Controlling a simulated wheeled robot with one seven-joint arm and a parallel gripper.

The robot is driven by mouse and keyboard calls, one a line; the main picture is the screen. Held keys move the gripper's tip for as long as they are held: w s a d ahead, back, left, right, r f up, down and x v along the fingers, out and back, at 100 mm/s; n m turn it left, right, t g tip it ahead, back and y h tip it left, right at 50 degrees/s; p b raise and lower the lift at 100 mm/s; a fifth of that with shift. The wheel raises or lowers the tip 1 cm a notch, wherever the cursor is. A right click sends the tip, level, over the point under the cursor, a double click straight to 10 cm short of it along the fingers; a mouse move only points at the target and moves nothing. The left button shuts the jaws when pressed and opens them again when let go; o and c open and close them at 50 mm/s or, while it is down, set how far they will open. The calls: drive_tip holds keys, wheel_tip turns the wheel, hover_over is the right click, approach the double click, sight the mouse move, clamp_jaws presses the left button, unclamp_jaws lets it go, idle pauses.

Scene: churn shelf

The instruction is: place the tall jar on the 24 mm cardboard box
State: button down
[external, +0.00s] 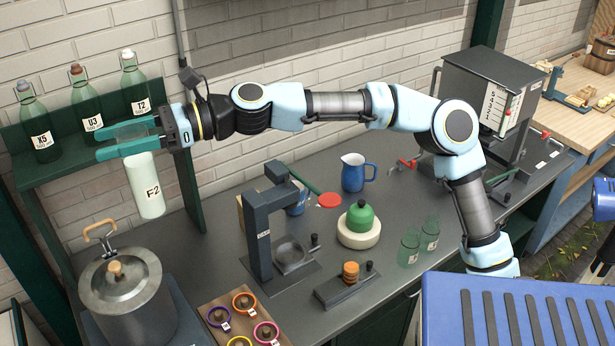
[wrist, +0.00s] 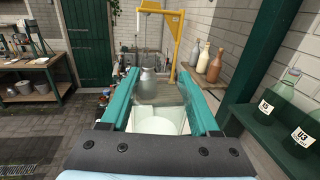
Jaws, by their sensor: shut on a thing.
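The tall jar (external: 148,190) is pale and whitish, labelled F2. It hangs slightly tilted below the teal fingers of my gripper (external: 110,143), in front of the green shelf at the left. My gripper is shut on its upper part, and the jar is clear of the bench. In the wrist view the pale jar (wrist: 158,124) shows between the two fingers (wrist: 158,88), its lower part hidden. I cannot pick out a box marked 24 mm. A brown cardboard-coloured tray or box (external: 207,303) with several coloured rings lies at the bottom of the external view.
Bottles X5 (external: 40,130), U3 (external: 87,110) and T2 (external: 133,88) stand on the green shelf (external: 65,163) close to my gripper. A lidded metal pot (external: 125,295) stands below. A dark press (external: 262,240), a green-topped weight (external: 360,217) and a blue jug (external: 353,175) stand on the bench.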

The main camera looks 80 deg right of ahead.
drive_tip(key=w+d+f+m+h+b, duration=0.1)
drive_tip(key=d+f, duration=0.3)
drive_tip(key=d, duration=0.6)
drive_tip(key=w+d+f+t+b, duration=0.1)
drive_tip(key=d+f, duration=0.3)
drive_tip(key=d, duration=0.5)
drive_tip(key=w+d+f+m+h+b, duration=0.1)
drive_tip(key=d+f, duration=0.4)
drive_tip(key=d, duration=0.5)
drive_tip(key=s+d+f+h+b, duration=0.1)
drive_tip(key=s+d+f, duration=0.1)
drive_tip(key=d+f, duration=0.55)
drive_tip(key=s+d+f+b, duration=0.15)
drive_tip(key=d+f, duration=0.35)
drive_tip(key=d, duration=0.5)
wheel_tip(320, 180, down, 11)
drive_tip(key=p, duration=0.3)
drive_tip(key=shift+s+d+r+m+t+h, duration=0.15)
drive_tip(key=shift+s+d+m+t+h, duration=0.15)
drive_tip(key=shift+s+t, duration=0.15)
drive_tip(key=shift+f, duration=0.2)
drive_tip(key=shift+c, duration=2)
unclamp_jaws()
